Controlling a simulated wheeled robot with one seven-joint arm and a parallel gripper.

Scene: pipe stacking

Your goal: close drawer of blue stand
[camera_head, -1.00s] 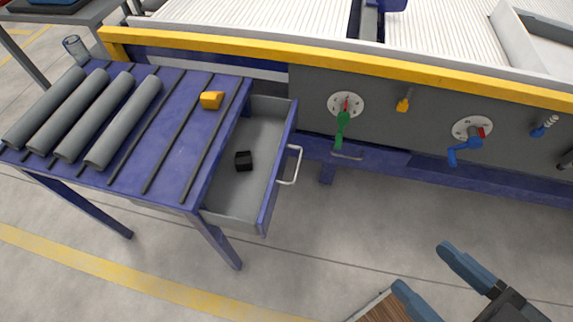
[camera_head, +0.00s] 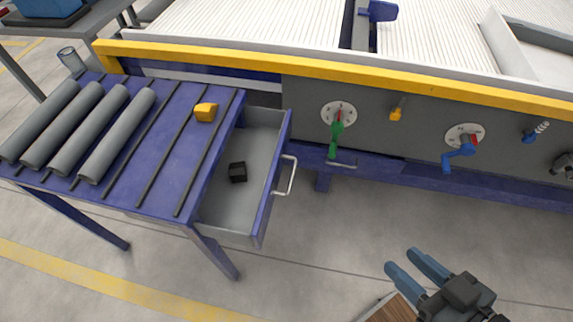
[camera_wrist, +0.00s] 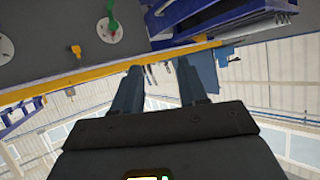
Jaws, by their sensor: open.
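The blue stand (camera_head: 165,195) is at the left in the head view. Its grey drawer (camera_head: 225,208) is pulled out toward the right, with a blue front panel (camera_head: 266,205) and a pale bar handle (camera_head: 286,176). A small black block (camera_head: 238,172) lies in the drawer. My gripper (camera_head: 408,266) is open and empty, below and to the right of the handle and well apart from it. In the wrist view the two blue fingers (camera_wrist: 157,88) are spread with nothing between them.
Several grey pipes (camera_head: 118,135) and a yellow block (camera_head: 205,111) lie on the stand top. A glass (camera_head: 71,61) stands at its back corner. The grey machine panel behind has a green crank (camera_head: 336,136) and a blue crank (camera_head: 458,152). The floor between drawer and gripper is clear.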

